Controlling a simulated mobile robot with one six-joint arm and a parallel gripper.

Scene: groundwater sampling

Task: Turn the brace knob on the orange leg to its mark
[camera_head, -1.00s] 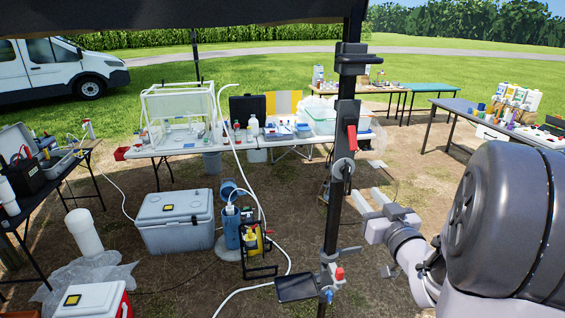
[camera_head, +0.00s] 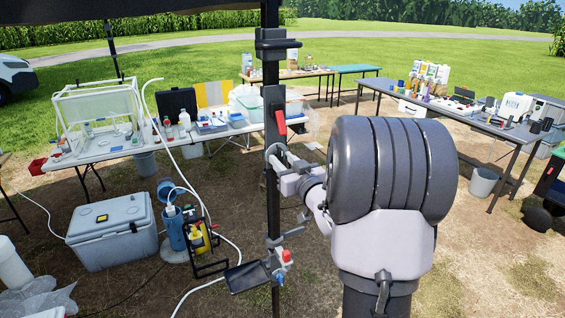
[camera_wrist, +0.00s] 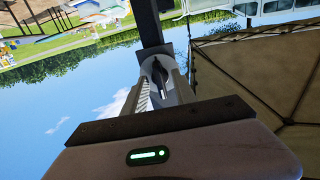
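A black upright leg (camera_head: 272,205) stands in front of me in the head view; I see no orange on the leg itself. A red lever (camera_head: 281,122) sits on it. Just below is a grey round knob (camera_head: 274,152), partly hidden by my gripper (camera_head: 281,163). In the wrist view the knob (camera_wrist: 161,72) shows a dark slot and lies between the fingers of my gripper (camera_wrist: 162,82). The fingers are apart, one on each side; I cannot tell whether they touch it. No mark on the knob can be made out.
A dark tablet (camera_head: 246,277) and a clamp with a red knob (camera_head: 286,256) are fixed low on the leg. A black bracket (camera_head: 275,43) sits higher up. A grey cooler (camera_head: 112,232) and a blue bucket (camera_head: 175,230) stand left on the ground. Tables stand behind.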

